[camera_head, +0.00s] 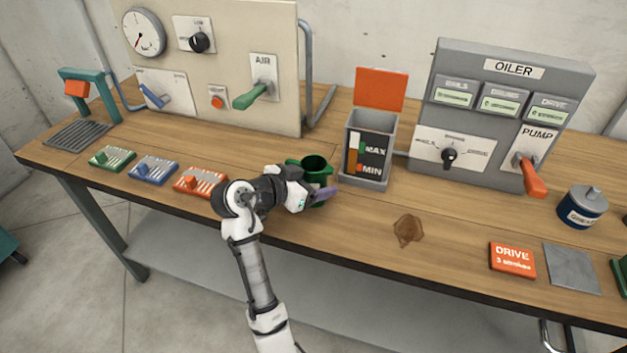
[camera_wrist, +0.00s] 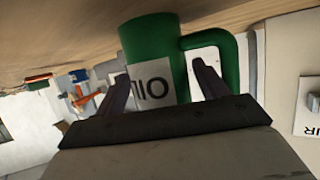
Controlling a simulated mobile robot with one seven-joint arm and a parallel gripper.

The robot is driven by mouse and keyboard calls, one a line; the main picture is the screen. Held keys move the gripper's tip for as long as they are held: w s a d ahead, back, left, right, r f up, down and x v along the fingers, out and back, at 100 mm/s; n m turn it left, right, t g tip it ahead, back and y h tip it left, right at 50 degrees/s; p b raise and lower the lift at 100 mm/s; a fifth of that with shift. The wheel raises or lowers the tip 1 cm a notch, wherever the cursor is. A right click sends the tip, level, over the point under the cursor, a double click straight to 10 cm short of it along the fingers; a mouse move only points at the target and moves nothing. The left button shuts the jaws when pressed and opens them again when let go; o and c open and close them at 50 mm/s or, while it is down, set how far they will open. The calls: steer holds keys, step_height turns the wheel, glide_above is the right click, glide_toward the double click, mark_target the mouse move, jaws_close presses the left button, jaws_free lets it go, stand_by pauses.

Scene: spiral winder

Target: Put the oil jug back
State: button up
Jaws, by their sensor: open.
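The oil jug (camera_head: 314,165) is a dark green, open-topped jug standing upright on the bench, left of the oiler's reservoir. In the wrist view the jug (camera_wrist: 150,45) shows upside down, with a white OIL label and its handle on the right. My gripper (camera_head: 320,192) is at the jug's front side, low near the bench top. In the wrist view my gripper (camera_wrist: 163,85) is open, with one finger on each side of the jug's body. The right finger lies by the gap between body and handle. My wrist hides part of the jug in the head view.
The reservoir (camera_head: 367,147) with MAX and MIN marks has its orange lid (camera_head: 381,89) raised. A brown stain (camera_head: 408,230) lies on the bench. To the right are an orange DRIVE card (camera_head: 512,260), a grey square plate (camera_head: 571,268) and a tin (camera_head: 581,207).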

steer(key=b+v, duration=0.2)
steer(key=v, duration=1)
steer(key=shift+a+r, duration=0.1)
